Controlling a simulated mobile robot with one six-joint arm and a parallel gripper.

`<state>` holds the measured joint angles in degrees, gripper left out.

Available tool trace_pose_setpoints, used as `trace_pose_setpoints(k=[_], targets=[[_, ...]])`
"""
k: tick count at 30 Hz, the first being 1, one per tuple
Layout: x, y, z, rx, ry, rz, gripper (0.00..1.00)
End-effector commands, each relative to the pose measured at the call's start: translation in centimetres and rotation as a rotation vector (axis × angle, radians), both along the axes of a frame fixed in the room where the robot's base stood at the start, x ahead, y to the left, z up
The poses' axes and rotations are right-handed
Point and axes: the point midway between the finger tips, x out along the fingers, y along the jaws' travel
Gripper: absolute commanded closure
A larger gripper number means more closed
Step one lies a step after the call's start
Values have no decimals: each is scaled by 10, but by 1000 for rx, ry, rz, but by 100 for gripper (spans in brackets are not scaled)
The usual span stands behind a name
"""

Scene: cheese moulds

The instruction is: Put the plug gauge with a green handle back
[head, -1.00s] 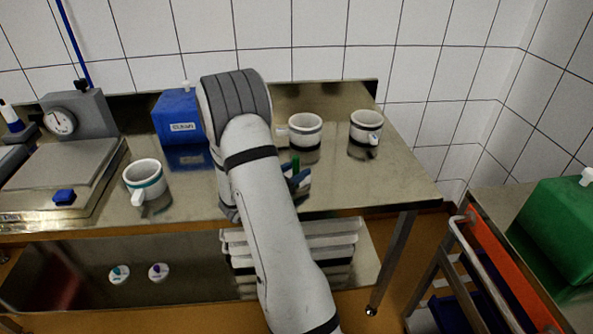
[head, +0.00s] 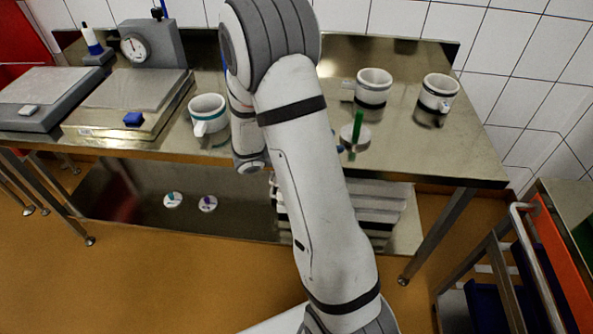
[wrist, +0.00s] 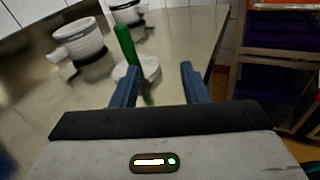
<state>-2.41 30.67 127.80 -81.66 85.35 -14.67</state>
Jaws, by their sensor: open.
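In the wrist view the green handle (wrist: 125,46) and the disc (wrist: 147,68) are just beyond my fingertips, the handle toward the left finger. My gripper (wrist: 160,70) is open, with nothing between its blue fingers. I cannot tell whether the left finger touches the disc. In the head view my arm hides most of the gripper; only a bit of blue finger shows beside the disc.
White cups with dark bands stand behind and right of the gauge (head: 373,86) (head: 438,94); a teal-banded cup (head: 208,113) stands left. A dial instrument (head: 147,45) is at the back left. Discs with teal (head: 173,200) and purple (head: 207,204) handles lie on the lower shelf. A cart (head: 520,245) stands right.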

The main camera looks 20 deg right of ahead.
Motion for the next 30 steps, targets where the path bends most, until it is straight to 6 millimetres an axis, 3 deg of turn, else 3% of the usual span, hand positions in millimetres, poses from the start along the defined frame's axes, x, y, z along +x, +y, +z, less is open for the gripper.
trace_pose_setpoints(k=[1,6,13,21,25,30], targets=[[-17,2,12,63,-72,-67,60],[-75,24,27,316,-323,-310,60],[-128,83,36,680,-689,-610,60],[-148,159,59,1091,-1079,-904,60],[-149,178,70,1206,-1180,-986,60],[-149,185,75,1259,-1224,-1025,60]])
